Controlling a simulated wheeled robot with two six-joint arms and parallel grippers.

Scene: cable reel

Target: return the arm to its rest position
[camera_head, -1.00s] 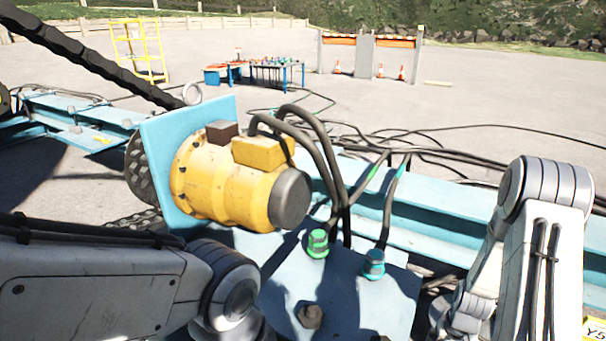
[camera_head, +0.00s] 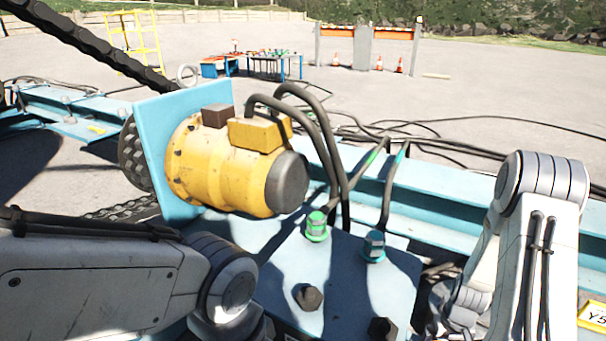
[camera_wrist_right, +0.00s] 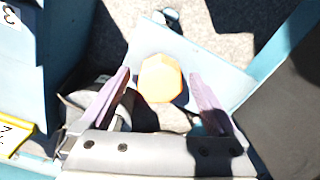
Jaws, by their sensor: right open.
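My right arm (camera_head: 540,235) stands folded at the right of the head view, its gripper out of sight there. In the right wrist view my right gripper (camera_wrist_right: 161,82) has its two fingers wide apart. A yellow-orange rounded object (camera_wrist_right: 160,78) shows in the gap between them. The fingers do not visibly touch it, and I cannot tell how far below it lies. My left arm (camera_head: 100,275) comes in from the left of the head view. Its gripper is out of the frame.
A yellow motor (camera_head: 220,170) on a blue plate (camera_head: 162,110) stands ahead, with black cables (camera_head: 325,150). A green fitting (camera_head: 316,226), a blue fitting (camera_head: 374,246) and dark bolts (camera_head: 308,297) sit on the blue deck. A blue beam (camera_head: 450,205) runs behind my right arm.

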